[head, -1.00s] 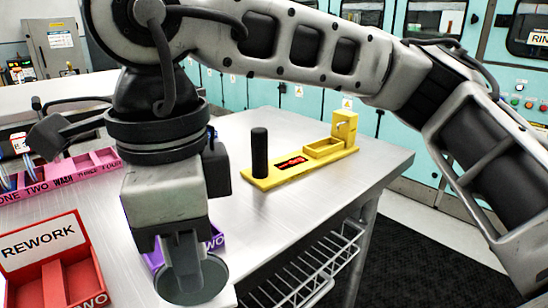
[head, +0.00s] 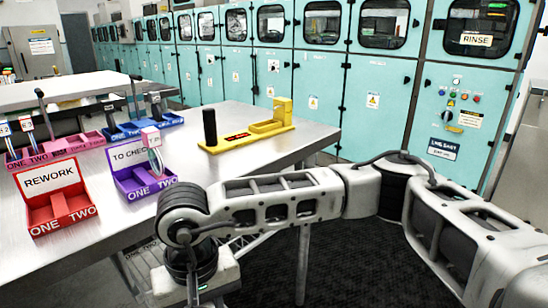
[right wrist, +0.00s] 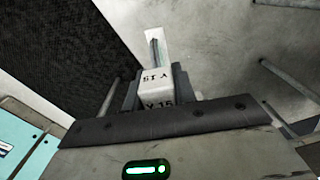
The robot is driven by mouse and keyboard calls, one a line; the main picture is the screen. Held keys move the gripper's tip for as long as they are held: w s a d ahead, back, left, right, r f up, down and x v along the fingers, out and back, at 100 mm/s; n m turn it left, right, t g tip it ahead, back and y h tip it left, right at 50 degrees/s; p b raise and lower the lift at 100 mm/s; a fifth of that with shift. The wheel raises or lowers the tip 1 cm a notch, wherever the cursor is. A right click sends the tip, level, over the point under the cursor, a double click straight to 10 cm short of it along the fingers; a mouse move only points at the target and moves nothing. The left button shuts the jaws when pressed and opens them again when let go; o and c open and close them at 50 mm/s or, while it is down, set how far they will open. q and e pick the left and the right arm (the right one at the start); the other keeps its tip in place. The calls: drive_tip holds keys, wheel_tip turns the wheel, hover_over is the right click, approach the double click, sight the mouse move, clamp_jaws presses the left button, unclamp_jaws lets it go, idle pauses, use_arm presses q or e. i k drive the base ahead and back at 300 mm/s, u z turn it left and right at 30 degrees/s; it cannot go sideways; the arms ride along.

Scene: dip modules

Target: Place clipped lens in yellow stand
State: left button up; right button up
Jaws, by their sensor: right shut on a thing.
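The yellow stand (head: 229,144) lies flat on the metal table in the head view, with a black upright post (head: 210,127) at its left end. Its shallow tray (head: 267,127) and a raised yellow block (head: 282,110) are at the right end. My right arm reaches in from the right, its wrist low at the bottom, below and left of the stand. In the right wrist view my right gripper (right wrist: 157,86) is shut on a white clip (right wrist: 157,80) marked Y 15. A pale narrow strip, perhaps the lens edge-on, projects from it. My left gripper is out of view.
Pink (head: 70,147) and blue (head: 139,127) racks stand behind. Bare tabletop lies between the purple rack and the stand. Teal cabinets line the back.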

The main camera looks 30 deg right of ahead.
sight(266, 129)
drive_tip(key=k, duration=1.45)
drive_tip(key=z, duration=1.4)
drive_tip(key=i, duration=6.5)
drive_tip(key=u, duration=5.3)
drive_tip(key=i, duration=0.3)
drive_tip(key=z, duration=0.2)
